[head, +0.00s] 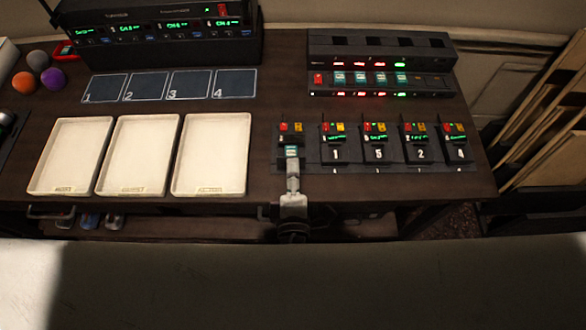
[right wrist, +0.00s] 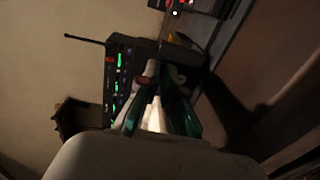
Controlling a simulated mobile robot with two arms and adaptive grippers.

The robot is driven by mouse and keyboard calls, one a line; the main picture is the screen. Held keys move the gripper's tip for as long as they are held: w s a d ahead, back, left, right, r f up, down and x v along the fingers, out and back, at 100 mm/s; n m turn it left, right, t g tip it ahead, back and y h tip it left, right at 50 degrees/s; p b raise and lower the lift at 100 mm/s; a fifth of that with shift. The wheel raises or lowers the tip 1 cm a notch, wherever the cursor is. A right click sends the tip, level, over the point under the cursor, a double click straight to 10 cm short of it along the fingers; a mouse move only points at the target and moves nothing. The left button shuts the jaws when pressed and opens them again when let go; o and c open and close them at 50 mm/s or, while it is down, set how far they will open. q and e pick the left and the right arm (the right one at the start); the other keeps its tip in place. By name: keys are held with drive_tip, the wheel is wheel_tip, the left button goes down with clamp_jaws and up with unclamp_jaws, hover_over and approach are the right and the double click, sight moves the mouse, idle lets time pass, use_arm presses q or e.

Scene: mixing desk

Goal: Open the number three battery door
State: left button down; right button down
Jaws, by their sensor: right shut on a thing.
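Several small black battery packs stand in a row at the front right of the desk in the head view. The visible numbers read 1 (head: 335,143), 5 (head: 378,143), 2 (head: 420,143) and 4 (head: 459,143). The leftmost pack (head: 291,128) has its number hidden behind my right gripper (head: 292,156). That gripper reaches in from the front edge and is shut at the front of this pack, where a teal patch shows. The battery door itself is not clear. In the right wrist view the fingers (right wrist: 157,118) are dark and the contact is unclear. My left gripper is not in view.
Three white trays (head: 142,116) lie left of the packs. A charger (head: 378,84) with lit batteries stands behind them. A numbered mat (head: 168,86) and a black receiver rack (head: 160,35) are at the back left. Wooden boards (head: 545,135) lean at the right.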

drive_tip(key=c, duration=1.3)
unclamp_jaws()
drive_tip(key=shift+s, duration=0.2)
drive_tip(key=s, duration=0.7)
drive_tip(key=s+r, duration=0.1)
drive_tip(key=s, duration=0.3)
drive_tip(key=shift+s, duration=0.3)
